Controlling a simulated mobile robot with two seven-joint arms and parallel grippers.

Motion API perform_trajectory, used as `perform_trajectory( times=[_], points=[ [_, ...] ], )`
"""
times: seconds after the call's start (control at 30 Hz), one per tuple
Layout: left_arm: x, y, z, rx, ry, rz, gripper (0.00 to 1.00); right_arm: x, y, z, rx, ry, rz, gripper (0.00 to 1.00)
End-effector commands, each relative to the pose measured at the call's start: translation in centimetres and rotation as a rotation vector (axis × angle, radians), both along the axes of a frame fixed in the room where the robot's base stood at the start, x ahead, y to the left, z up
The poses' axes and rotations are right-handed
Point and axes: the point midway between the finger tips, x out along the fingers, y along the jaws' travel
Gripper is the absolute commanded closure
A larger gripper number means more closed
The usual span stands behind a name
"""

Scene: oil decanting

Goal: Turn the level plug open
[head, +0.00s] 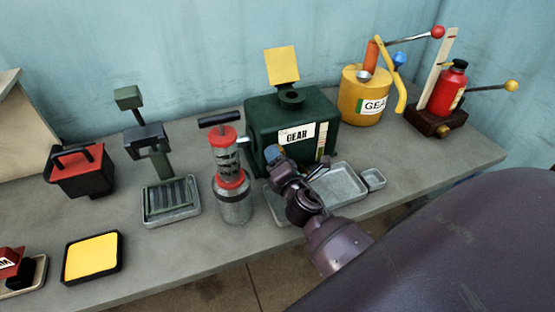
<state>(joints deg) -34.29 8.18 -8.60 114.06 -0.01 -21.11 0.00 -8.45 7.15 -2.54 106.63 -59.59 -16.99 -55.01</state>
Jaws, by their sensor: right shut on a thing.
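A dark green gear oil box (259,115) with a white GEAR label stands at the middle of the bench, its yellow flap (282,65) raised at the top. A pale level strip shows on its front right. My right gripper (274,155) reaches in from the lower right and is at the lower front of the box. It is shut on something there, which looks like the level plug. The gripper hides most of the plug, so I cannot tell how far it is turned. My left gripper is not in view.
A red-topped hand pump (231,165) stands left of the box. A metal tray (344,181) and a small dish (373,179) lie in front. A yellow can (362,95) and a red bottle (448,88) stand at the right. The bench's front edge is close below.

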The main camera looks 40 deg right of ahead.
Motion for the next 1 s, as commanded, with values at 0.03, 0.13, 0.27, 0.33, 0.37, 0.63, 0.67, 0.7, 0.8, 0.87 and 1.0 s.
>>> perform_trajectory(
  times=[0.03, 0.13, 0.27, 0.33, 0.37, 0.63, 0.67, 0.7, 0.8, 0.87, 1.0],
  points=[
    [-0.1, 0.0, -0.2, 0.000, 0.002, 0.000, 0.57, 0.0, 0.0, -0.1, 0.046, -0.010, -0.003, 0.74],
    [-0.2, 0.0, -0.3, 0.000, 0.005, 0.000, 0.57, 0.0, 0.0, 0.0, 0.138, -0.033, -0.001, 0.74],
    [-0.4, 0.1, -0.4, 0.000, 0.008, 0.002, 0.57, 0.0, 0.0, 0.0, 0.259, -0.062, -0.002, 0.74],
    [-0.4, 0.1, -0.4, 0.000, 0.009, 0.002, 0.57, 0.0, 0.0, 0.1, 0.324, -0.078, -0.001, 0.74],
    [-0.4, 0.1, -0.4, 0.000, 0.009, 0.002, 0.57, 0.0, 0.0, 0.1, 0.350, -0.085, -0.001, 0.74],
    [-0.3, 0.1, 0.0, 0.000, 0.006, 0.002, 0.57, 0.0, 0.0, 0.2, 0.581, -0.140, -0.002, 0.74],
    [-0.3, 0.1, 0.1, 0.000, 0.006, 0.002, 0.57, 0.0, 0.0, 0.2, 0.605, -0.145, -0.002, 0.74],
    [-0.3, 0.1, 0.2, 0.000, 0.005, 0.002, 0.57, 0.0, 0.0, 0.2, 0.633, -0.152, -0.002, 0.74],
    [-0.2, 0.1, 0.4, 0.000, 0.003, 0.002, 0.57, 0.0, 0.0, 0.2, 0.698, -0.167, -0.001, 0.74],
    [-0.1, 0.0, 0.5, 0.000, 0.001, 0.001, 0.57, 0.0, 0.0, 0.2, 0.730, -0.175, -0.001, 0.74],
    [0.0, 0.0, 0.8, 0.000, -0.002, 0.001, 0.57, 0.0, 0.0, 0.2, 0.790, -0.190, -0.001, 0.74]
  ],
)
